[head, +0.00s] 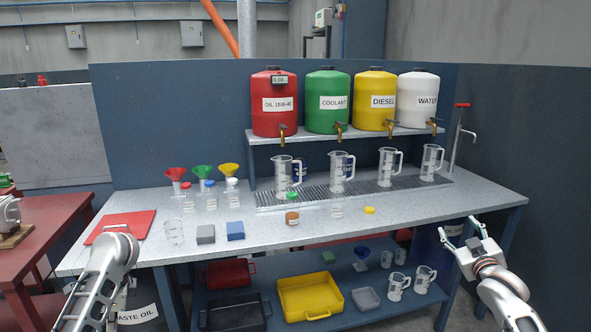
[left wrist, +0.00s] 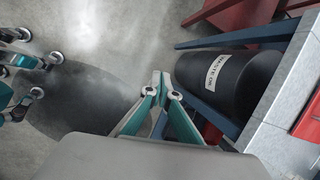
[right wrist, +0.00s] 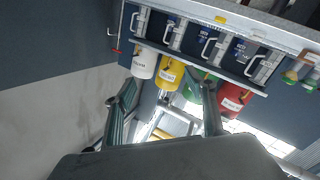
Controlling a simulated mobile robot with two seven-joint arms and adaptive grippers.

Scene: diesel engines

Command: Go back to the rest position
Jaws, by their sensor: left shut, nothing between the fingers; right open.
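My right gripper (head: 474,238) is open and empty at the right front of the workbench, in front of its right edge. It also shows in the right wrist view (right wrist: 163,95), its two fingers spread apart with nothing between them. My left arm (head: 107,265) comes in at the lower left of the head view, and its fingertips are hidden there. In the left wrist view my left gripper (left wrist: 162,80) is shut and empty, its fingertips together above the floor, beside the black waste oil drum (left wrist: 235,82).
The workbench (head: 400,205) holds jugs, funnels, bottles and a red mat (head: 120,226). Red (head: 273,112), green (head: 327,110), yellow (head: 374,110) and white (head: 417,108) tanks stand on a shelf. A lower shelf bears a yellow tray (head: 310,297). A red table (head: 45,235) stands left.

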